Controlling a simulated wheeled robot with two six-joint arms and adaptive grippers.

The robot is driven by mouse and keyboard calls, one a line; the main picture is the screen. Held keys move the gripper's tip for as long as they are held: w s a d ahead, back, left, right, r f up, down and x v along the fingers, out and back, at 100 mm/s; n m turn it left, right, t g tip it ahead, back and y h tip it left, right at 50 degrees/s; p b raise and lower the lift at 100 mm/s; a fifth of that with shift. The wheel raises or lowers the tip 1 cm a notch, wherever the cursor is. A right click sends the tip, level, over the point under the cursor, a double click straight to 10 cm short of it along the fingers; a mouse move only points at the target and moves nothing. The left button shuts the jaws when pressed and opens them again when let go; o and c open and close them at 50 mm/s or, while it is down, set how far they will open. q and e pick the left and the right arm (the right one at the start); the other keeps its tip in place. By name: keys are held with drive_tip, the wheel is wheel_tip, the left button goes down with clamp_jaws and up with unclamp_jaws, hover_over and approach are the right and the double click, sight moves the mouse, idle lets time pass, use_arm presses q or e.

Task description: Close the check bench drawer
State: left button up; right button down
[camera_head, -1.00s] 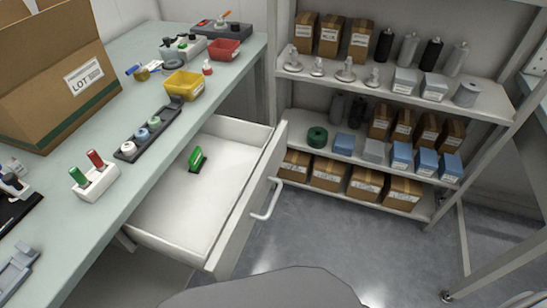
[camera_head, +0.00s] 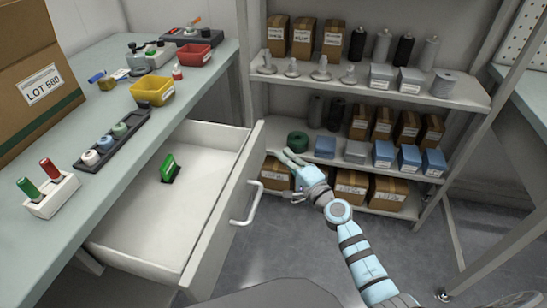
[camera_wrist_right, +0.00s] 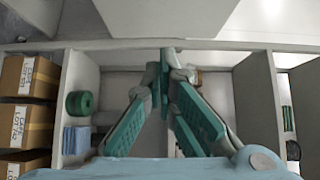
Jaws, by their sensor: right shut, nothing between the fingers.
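The check bench drawer (camera_head: 130,232) is pulled out from under the bench top, with its white front panel (camera_head: 232,200) facing right. A pale bar handle (camera_head: 247,205) is on that front. A green item with a dark base (camera_head: 169,168) is inside the drawer. My right gripper (camera_head: 290,160) is beyond the drawer front, to the right of its far end, in front of the shelves. It appears apart from the handle. Its fingers are shut and empty, meeting at the tips in the right wrist view (camera_wrist_right: 163,72). My left gripper is out of view.
The bench top (camera_head: 118,185) holds a carton (camera_head: 30,75), a yellow bin (camera_head: 153,90), a red bin (camera_head: 195,54) and a spool rack (camera_head: 112,142). A shelf unit (camera_head: 455,92) with boxes and bottles stands behind my right arm. Grey floor lies right of the drawer.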

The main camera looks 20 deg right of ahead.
sight(264, 146)
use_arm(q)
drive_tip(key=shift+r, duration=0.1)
use_arm(e)
drive_tip(key=shift+w+a, duration=0.45)
drive_tip(key=shift+a, duration=0.4)
drive_tip(key=shift+w+a, duration=0.45)
drive_tip(key=shift+a, duration=0.35)
